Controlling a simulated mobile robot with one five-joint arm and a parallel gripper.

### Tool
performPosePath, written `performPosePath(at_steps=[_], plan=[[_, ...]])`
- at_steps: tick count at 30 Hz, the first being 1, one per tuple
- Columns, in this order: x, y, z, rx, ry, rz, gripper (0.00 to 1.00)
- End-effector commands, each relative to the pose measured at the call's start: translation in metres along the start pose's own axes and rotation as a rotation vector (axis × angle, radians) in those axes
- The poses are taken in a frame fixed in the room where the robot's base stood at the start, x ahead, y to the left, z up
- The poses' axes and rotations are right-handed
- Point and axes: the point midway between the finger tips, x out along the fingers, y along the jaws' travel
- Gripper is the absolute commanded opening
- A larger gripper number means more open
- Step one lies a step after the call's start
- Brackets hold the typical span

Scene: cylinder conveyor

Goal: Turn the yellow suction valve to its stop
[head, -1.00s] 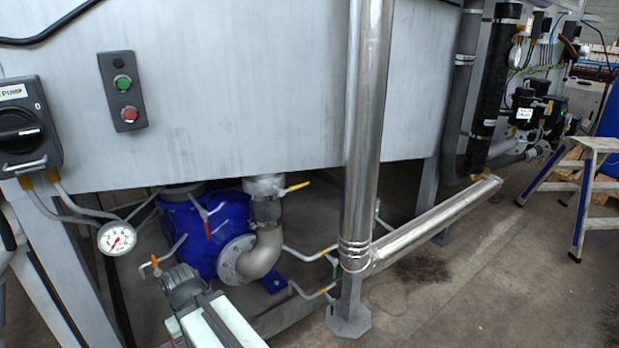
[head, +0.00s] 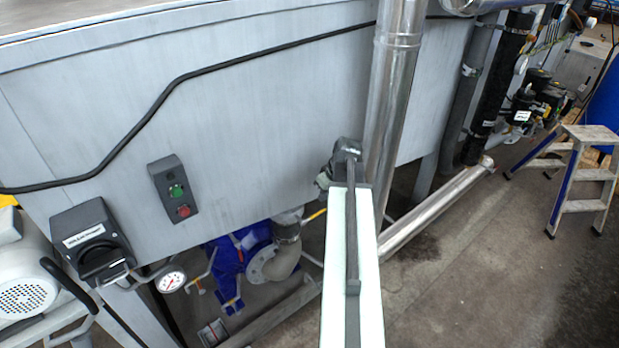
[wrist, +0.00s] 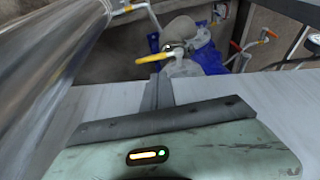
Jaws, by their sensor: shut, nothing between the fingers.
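The yellow suction valve lever (head: 315,215) shows in the head view just under the tank panel's lower edge, left of my arm. It sits above the steel elbow pipe at the blue pump (head: 235,255). In the wrist view the yellow lever (wrist: 154,58) lies across the upper middle, just beyond my gripper (wrist: 161,82). My gripper's fingers show as one narrow dark strip, shut and empty, pointing towards the lever. I see no contact, but the depth of the gap is hard to judge. In the head view the fingers are not clearly visible.
The grey tank panel (head: 250,110) lies close to my arm. A shiny vertical pipe (head: 395,90) stands beside it and fills the left of the wrist view (wrist: 60,70). Other orange-handled valves (wrist: 268,36) are near. Floor is clear at right, before a step stool (head: 585,165).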

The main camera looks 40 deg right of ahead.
Motion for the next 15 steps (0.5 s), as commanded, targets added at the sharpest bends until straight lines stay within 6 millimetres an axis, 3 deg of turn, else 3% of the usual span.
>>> performPosePath(at_steps=[1,5,11,15], plan=[[-0.019,0.012,-0.001,0.005,0.008,0.007,0.00],[-0.025,0.024,0.004,0.002,0.019,0.015,0.00],[-0.016,0.021,0.003,-0.005,0.019,0.014,0.00],[0.002,0.020,0.002,-0.008,0.019,0.012,0.00]])
